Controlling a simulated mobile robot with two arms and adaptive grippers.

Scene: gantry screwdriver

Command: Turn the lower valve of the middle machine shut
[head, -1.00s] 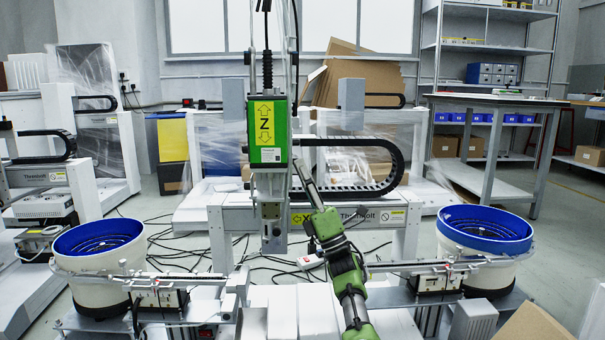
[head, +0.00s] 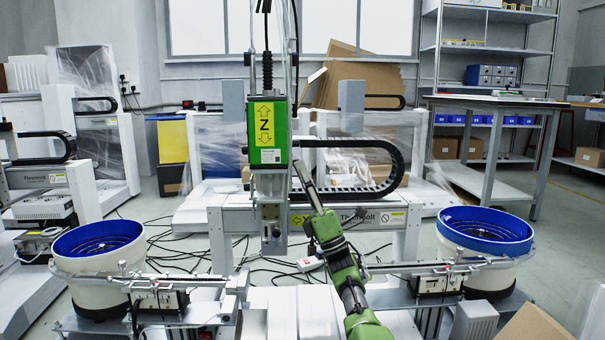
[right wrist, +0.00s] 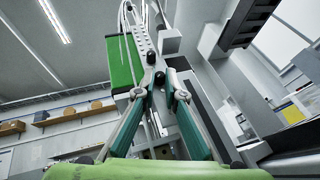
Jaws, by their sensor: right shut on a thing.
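The middle machine (head: 267,130) is a gantry with a green upright unit marked Z. In the right wrist view, a perforated metal strip on it carries a black upper knob (right wrist: 151,57) and a black lower knob (right wrist: 160,78). My right gripper (right wrist: 160,76) is shut on the lower knob, one finger on each side. In the head view my right gripper (head: 299,170) reaches up beside the green unit's lower right edge; the knobs are too small or hidden there to make out. My left gripper is not in view.
A blue-rimmed feeder bowl stands at the left (head: 98,250) and another at the right (head: 485,240). A black cable chain (head: 375,150) arcs just right of my gripper. Cables lie on the floor behind. A tall table (head: 490,100) stands at the back right.

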